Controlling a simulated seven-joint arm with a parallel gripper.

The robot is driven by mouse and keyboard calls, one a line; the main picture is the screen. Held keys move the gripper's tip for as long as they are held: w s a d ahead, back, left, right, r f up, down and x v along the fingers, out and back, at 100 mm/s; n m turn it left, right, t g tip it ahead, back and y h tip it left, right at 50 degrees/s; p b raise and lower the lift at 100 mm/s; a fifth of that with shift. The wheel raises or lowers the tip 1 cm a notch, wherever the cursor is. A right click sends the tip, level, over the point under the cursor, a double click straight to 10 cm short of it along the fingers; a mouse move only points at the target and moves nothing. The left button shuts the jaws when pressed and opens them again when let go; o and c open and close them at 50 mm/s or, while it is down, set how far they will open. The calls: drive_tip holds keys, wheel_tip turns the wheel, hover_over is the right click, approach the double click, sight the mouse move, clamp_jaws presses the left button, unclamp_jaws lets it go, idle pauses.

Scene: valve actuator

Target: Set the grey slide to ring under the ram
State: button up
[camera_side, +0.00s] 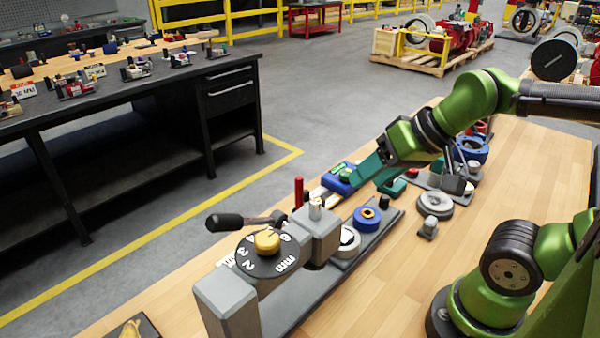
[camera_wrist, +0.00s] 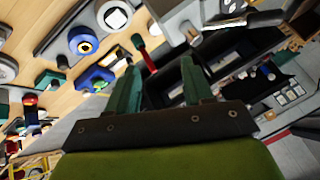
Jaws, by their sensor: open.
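The grey slide (camera_side: 384,228) is a long flat bar running under the press block (camera_side: 322,240). It carries a blue ring part (camera_side: 367,216) with a yellow centre, out in the open. The ram (camera_side: 315,208) shows as a metal pin at the block's top; what lies directly below is hidden. My gripper (camera_side: 352,178) is above the bench behind the slide, apart from it. In the wrist view its teal fingers (camera_wrist: 160,63) are spread and empty. The blue ring part (camera_wrist: 84,42) shows there too.
A red upright handle (camera_side: 298,191) stands behind the block, with a black-handled lever (camera_side: 226,222) and numbered dial (camera_side: 264,253) in front. A blue-and-green block (camera_side: 342,178) lies by my fingers. A grey round part (camera_side: 434,205) sits right of the slide.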

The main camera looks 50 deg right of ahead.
drive_tip(key=w+d+f+g, duration=0.1)
drive_tip(key=d, duration=0.2)
drive_tip(key=w+d+f+m+g+h, duration=0.1)
drive_tip(key=w+d, duration=0.1)
drive_tip(key=d, duration=0.1)
drive_tip(key=w+d, duration=0.1)
drive_tip(key=d, duration=0.1)
drive_tip(key=shift+w+d+f+m+g+h, duration=0.3)
drive_tip(key=shift+w+d+f+g, duration=0.1)
drive_tip(key=n+g, duration=0.4)
drive_tip(key=n, duration=0.2)
hover_over(385, 196)
wheel_tip(385, 196, down, 2)
wheel_tip(385, 196, down, 17)
drive_tip(key=shift+r, duration=0.15)
clamp_jaws()
